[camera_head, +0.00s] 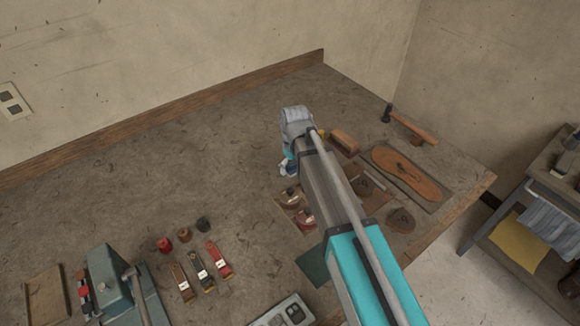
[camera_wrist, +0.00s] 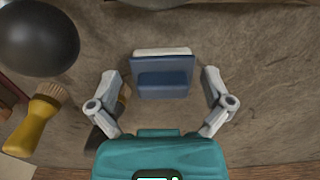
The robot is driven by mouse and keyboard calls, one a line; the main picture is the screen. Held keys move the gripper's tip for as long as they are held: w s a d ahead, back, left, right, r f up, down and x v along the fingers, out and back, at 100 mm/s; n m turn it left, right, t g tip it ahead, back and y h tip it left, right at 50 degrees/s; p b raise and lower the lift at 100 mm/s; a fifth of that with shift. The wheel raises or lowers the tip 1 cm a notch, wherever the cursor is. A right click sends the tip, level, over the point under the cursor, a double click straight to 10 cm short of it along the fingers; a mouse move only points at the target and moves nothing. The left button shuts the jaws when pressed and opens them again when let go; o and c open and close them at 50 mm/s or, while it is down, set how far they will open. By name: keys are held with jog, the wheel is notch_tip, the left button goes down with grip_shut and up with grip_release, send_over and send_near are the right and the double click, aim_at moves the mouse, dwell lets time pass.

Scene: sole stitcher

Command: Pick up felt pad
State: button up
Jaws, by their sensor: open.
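A blue block with a pale white top edge lies on the worktop in the wrist view and looks like the felt pad (camera_wrist: 163,77). My gripper (camera_wrist: 160,80) is open, with one grey finger on each side of the block. Gaps show between the block and both fingers, so it is not gripped. In the head view my gripper (camera_head: 288,168) is low over the bench, and my arm hides much of what is around it.
In the wrist view a dark round object (camera_wrist: 38,38) and a yellow-handled brush (camera_wrist: 36,122) lie left of my gripper. In the head view a leather sole on a board (camera_head: 410,172) and a hammer (camera_head: 412,125) lie to the right. The bench's left middle is clear.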

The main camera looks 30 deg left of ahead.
jog(key=c, duration=0.8)
jog(key=shift+r, duration=0.15)
jog(key=shift+c, duration=0.2)
notch_tip(320, 180, up, 2)
jog(key=shift+p, duration=1.15)
jog(key=s+d+r+p, duration=0.7)
jog(key=s+r+p, duration=0.3)
jog(key=s, duration=0.1)
jog(key=shift+s+d+r+p, duration=0.3)
jog(key=shift+s+r+p, duration=0.05)
jog(key=shift+s, duration=0.05)
